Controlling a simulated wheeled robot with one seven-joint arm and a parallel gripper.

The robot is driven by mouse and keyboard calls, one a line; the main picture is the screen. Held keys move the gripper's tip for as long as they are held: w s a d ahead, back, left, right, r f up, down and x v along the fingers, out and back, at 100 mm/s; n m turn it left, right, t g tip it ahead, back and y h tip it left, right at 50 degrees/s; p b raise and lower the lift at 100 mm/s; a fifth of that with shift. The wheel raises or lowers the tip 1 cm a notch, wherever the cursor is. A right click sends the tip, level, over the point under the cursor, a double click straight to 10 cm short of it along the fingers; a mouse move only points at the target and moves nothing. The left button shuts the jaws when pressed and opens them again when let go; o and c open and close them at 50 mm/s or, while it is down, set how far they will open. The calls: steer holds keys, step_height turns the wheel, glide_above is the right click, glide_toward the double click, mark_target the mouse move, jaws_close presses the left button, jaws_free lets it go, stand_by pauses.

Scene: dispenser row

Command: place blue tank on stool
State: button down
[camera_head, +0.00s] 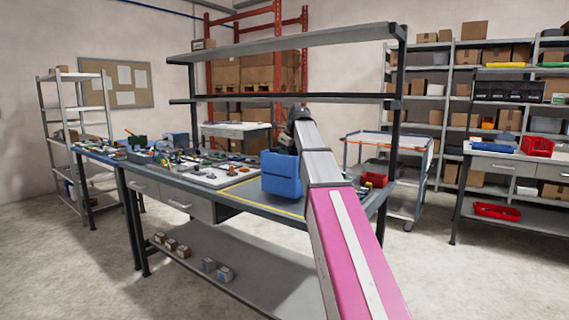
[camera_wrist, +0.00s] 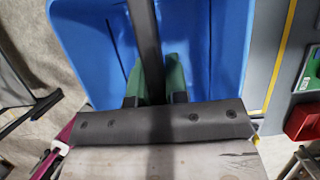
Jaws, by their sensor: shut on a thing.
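In the head view the fingertips are hidden. I cannot tell whether the tank's bottom touches the bench or hangs just above it. I cannot make out a stool in either view.
The workbench (camera_head: 215,193) carries many small parts and a white board (camera_head: 215,176) left of the tank. Its shelves (camera_head: 285,42) rise behind. A trolley (camera_head: 390,142) and a red bin (camera_head: 375,178) stand to the right. Bare floor (camera_head: 430,270) lies at front right.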

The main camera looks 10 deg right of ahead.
steer(key=shift+f, duration=1.3)
steer(key=c, duration=1.1)
jaws_free()
steer(key=shift+f, duration=0.15)
